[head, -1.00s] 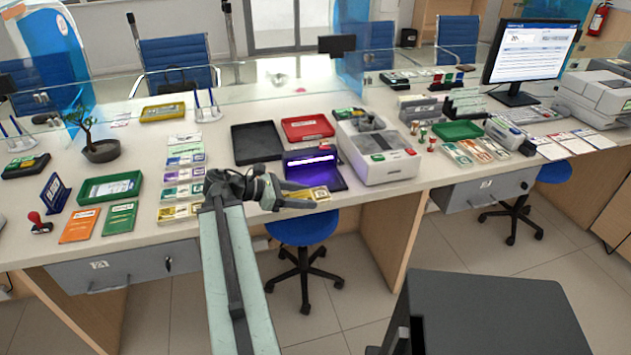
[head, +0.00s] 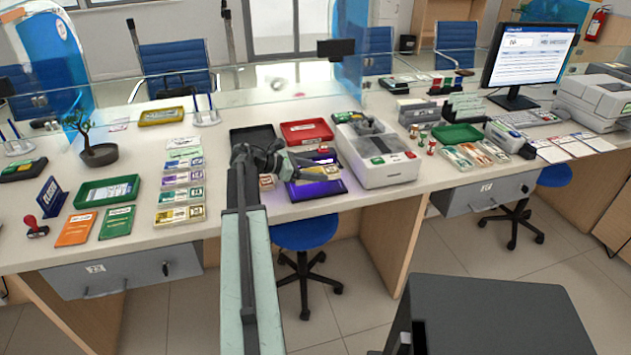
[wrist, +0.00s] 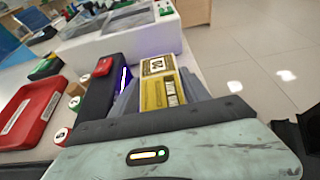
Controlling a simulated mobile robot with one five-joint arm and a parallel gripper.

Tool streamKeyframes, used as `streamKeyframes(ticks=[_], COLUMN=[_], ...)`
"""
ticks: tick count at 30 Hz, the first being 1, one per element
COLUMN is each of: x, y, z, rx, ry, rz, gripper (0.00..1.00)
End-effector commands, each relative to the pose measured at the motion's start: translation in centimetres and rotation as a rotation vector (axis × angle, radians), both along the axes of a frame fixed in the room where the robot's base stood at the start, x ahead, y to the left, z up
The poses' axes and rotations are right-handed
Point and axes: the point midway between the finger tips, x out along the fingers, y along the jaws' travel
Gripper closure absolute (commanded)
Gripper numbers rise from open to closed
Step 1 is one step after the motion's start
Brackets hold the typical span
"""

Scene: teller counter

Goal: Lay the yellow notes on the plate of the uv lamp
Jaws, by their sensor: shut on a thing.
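My gripper (head: 324,166) is shut on the yellow notes (head: 330,172), a banded stack. The notes also show between the fingers in the wrist view (wrist: 158,92). The uv lamp (head: 316,189) is a dark unit glowing violet, near the counter's front edge. In the head view my gripper and the notes overlap the lamp's plate; whether they touch it I cannot tell. In the wrist view the lamp's dark housing (wrist: 101,84) is just left of the notes, with its violet tube facing them. My gripper hides part of the lamp.
A white counting machine (head: 385,170) stands close to the lamp's right. A red tray (head: 306,132) and a black tray (head: 250,137) lie behind. Several note stacks (head: 181,197) line the counter to the left. Small rolls (wrist: 75,103) stand between the red tray and lamp.

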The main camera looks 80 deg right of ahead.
Motion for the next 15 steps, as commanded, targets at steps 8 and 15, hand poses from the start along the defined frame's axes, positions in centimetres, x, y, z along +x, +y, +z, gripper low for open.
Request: streamKeyframes(ticks=[8,15], x=[0.0,0.1], y=[0.1,0.1], z=[-3.7,-3.5], rx=[0.000,0.000], ry=[0.000,0.000], rz=[0.000,0.001], gripper=[0.89,0.89])
